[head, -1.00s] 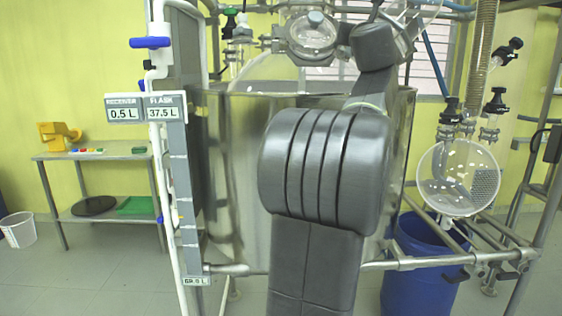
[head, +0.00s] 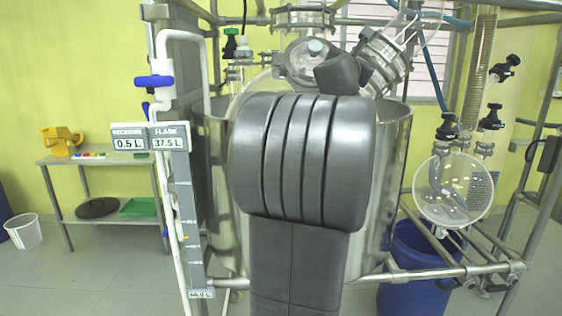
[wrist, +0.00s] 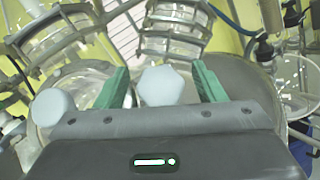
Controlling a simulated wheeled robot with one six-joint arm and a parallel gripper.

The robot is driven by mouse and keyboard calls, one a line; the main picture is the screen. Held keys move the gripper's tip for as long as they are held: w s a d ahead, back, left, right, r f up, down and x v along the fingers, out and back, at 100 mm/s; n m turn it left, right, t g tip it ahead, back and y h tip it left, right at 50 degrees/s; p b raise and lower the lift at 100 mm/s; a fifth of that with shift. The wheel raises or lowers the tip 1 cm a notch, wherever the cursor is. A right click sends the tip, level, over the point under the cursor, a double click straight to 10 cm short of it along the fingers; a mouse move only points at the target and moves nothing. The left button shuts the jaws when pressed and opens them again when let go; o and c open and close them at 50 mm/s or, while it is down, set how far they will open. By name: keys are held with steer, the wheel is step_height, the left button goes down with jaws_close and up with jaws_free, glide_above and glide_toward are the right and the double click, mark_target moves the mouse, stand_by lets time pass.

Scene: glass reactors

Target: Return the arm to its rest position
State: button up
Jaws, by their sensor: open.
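My gripper (wrist: 161,85) shows in the wrist view with its two green fingers spread apart. A pale faceted knob (wrist: 166,86) appears between the fingers in the picture; I cannot tell how far beyond them it is. Nothing is seen clamped. In the head view my arm's large grey links fill the middle, in front of the steel vessel, and hide my gripper there.
The steel vessel (head: 222,180) with glass fittings stands close ahead. A round glass receiver (head: 453,190) hangs at right above a blue bucket (head: 410,265). A side table (head: 105,160) and a white bin (head: 23,232) stand at left. Floor between them is clear.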

steer(key=shift+r+m+g+h+p, duration=0.2)
steer(key=shift+m+g+h+p, duration=0.55)
steer(key=shift+p, duration=1.15)
steer(key=shift+f+m+p, duration=0.25)
steer(key=shift+m+p, duration=0.2)
steer(key=shift+p, duration=0.1)
